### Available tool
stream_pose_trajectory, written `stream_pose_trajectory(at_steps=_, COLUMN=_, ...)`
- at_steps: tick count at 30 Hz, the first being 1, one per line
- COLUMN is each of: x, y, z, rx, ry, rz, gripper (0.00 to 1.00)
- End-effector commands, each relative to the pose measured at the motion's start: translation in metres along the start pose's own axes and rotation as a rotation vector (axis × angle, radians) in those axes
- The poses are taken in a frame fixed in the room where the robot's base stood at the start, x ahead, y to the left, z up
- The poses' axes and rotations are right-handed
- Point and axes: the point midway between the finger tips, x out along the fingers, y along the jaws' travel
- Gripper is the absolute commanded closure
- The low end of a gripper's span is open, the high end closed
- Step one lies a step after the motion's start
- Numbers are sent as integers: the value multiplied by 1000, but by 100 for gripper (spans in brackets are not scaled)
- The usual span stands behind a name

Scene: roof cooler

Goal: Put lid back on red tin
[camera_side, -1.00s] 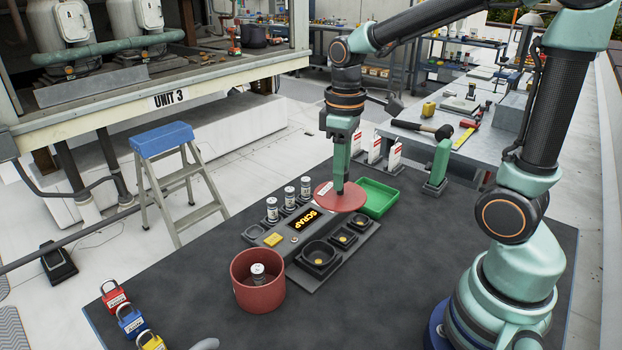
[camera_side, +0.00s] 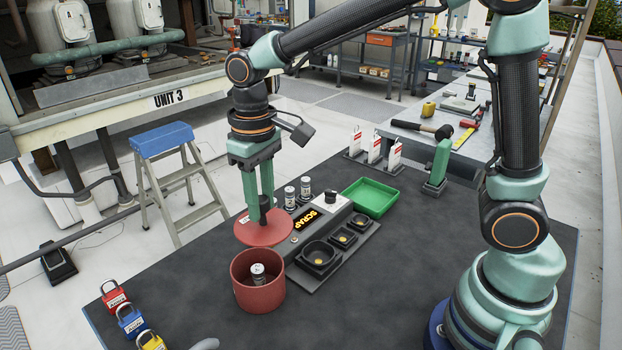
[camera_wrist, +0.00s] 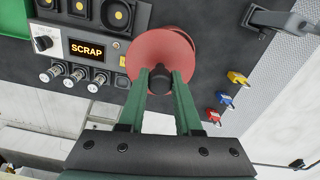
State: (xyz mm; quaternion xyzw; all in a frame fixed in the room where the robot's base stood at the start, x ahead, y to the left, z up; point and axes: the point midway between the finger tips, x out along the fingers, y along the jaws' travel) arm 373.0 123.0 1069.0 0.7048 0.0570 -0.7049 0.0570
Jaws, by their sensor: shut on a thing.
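The red lid (camera_side: 262,232) is a flat disc with a dark knob. My gripper (camera_side: 264,205) is shut on the knob and holds the lid just behind the tin in the side view. The red tin (camera_side: 257,290) stands open on the dark mat with a small silver canister (camera_side: 258,272) inside. In the wrist view my gripper (camera_wrist: 172,78) grips the knob of the lid (camera_wrist: 150,50). There the lid covers most of the tin (camera_wrist: 182,45), whose wall shows beyond its edge. The lid's exact height above the rim cannot be told.
A SCRAP panel (camera_side: 305,220) with dark round cups (camera_side: 320,253) and small canisters (camera_side: 305,188) stands right of the tin. A green tray (camera_side: 370,197) lies behind it. Red, blue and yellow padlocks (camera_side: 131,320) lie at front left. The mat before the tin is clear.

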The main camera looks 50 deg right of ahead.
Motion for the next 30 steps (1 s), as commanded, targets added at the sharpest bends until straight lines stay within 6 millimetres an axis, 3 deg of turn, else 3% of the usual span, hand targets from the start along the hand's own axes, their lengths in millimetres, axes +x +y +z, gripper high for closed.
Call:
stream_pose_trajectory(at_steps=3, x=0, y=-19, z=-5, rx=-25, ry=-1, rz=0, gripper=100)
stream_pose_trajectory(at_steps=6, x=3, y=-24, z=-6, rx=-29, ry=-1, rz=0, gripper=100)
stream_pose_trajectory(at_steps=24, x=57, y=-24, z=-6, rx=-29, ry=-3, rz=1, gripper=100)
stream_pose_trajectory(at_steps=30, x=66, y=-24, z=-6, rx=-29, ry=-1, rz=0, gripper=100)
